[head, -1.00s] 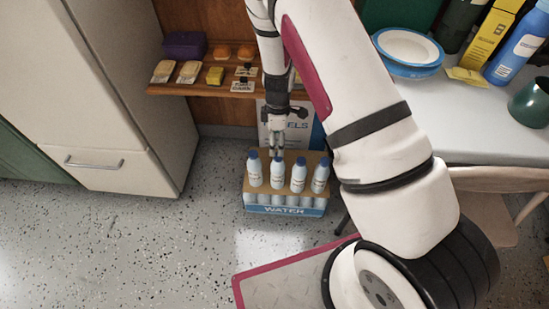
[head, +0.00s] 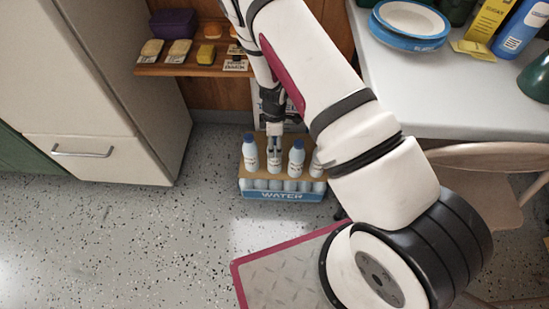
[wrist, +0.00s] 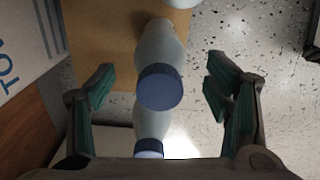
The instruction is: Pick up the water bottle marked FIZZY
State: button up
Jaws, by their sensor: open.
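The leftmost bottle (head: 250,155), the third bottle (head: 296,160) and the rightmost, partly hidden by my arm, show in the head view. My gripper (head: 274,145) points down over the second bottle (head: 274,163). In the wrist view my gripper (wrist: 160,72) is open, its green-padded fingers on either side of a blue-capped bottle (wrist: 160,88), with gaps on both sides. Another capped bottle (wrist: 148,148) is nearer the lower edge. The bottle labels are too small to read, so FIZZY cannot be made out.
A shelf (head: 190,68) with soaps and a purple box is behind left. A white cabinet (head: 100,150) stands left. A table (head: 440,105) with plates (head: 410,20) and a chair (head: 490,160) are right. A printed carton (wrist: 25,45) is beside the crate.

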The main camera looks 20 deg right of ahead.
notch_tip(320, 180, down, 3)
jog(key=shift+r+b, duration=0.2)
jog(key=shift+b, duration=0.1)
grip_shut()
jog(key=shift+r, duration=0.2)
